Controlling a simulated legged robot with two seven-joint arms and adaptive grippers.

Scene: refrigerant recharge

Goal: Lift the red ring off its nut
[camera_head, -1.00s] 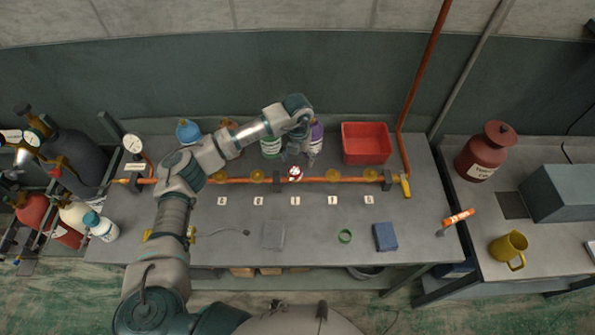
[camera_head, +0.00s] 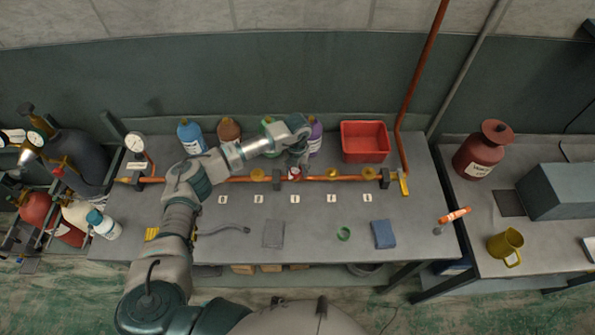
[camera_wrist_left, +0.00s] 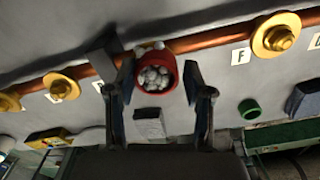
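The red ring (camera_wrist_left: 172,72) sits around a nut on the copper pipe, and pale lumpy material (camera_wrist_left: 154,78) fills its opening in the left wrist view. In the head view the ring (camera_head: 294,174) is partly covered by my gripper. My left gripper (camera_head: 296,166) is over the pipe at the ring. In the left wrist view its two fingers (camera_wrist_left: 158,78) stand apart, one on each side of the ring. A narrow gap shows on the right side; contact on the left is unclear. My right gripper is not in view.
The copper pipe (camera_head: 240,179) carries brass nuts (camera_head: 332,173) beside the ring. Several bottles (camera_head: 190,136) and a red bin (camera_head: 365,142) stand behind it. A green ring (camera_head: 344,234) and a blue block (camera_head: 384,234) lie in front.

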